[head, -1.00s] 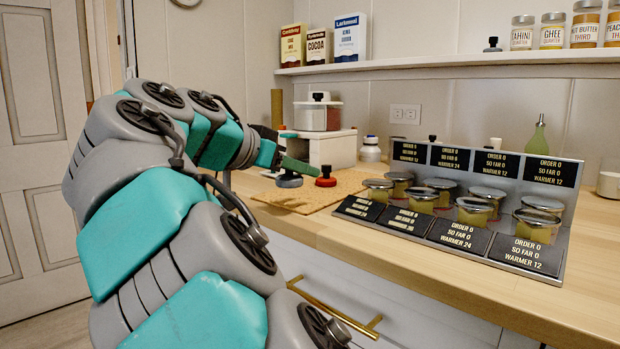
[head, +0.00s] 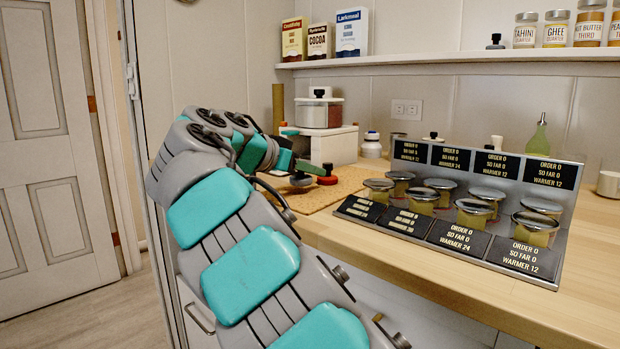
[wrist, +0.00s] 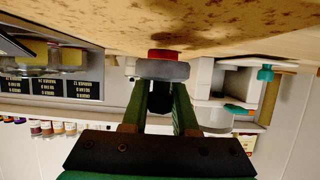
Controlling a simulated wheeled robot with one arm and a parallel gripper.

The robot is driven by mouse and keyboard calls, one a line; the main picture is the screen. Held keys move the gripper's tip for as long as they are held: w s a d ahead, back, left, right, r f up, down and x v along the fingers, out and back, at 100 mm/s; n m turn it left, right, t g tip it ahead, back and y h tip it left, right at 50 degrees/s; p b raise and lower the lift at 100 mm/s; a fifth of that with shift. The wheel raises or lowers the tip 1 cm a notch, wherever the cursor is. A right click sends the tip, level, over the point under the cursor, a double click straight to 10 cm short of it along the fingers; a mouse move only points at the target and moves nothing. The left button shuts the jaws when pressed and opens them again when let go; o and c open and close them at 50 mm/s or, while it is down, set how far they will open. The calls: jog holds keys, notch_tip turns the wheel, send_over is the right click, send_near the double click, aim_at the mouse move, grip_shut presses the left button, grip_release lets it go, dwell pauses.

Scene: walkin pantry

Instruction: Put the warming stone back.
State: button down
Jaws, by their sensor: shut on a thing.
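My gripper (head: 301,168) reaches over the cork mat (head: 345,185), its green fingers pointing right in the head view. A grey disc-shaped stone (head: 300,181) shows under the fingers. The wrist view, which is upside down, shows the grey stone (wrist: 163,70) at the fingertips, with its black knob between the two fingers (wrist: 160,98). A red disc-shaped stone (head: 328,180) is just right of the grey one on the mat. In the wrist view, part of something red (wrist: 165,54) shows past the grey stone. I cannot tell whether the grey stone touches the mat.
A white stand (head: 335,148) with a lidded container (head: 319,112) is behind the mat. A stepped rack (head: 500,215) of several lidded jars and black order cards stands to the right. A white bottle (head: 371,146) is near the wall. Bare counter lies in front of the rack.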

jog(key=shift+f, duration=0.9)
jog(key=shift+f, duration=0.1)
jog(key=c, duration=0.7)
grip_release()
jog(key=shift+r, duration=0.25)
jog(key=v, duration=1)
jog(key=shift+a, duration=0.15)
jog(key=shift+v, duration=0.8)
jog(key=shift+s, duration=0.1)
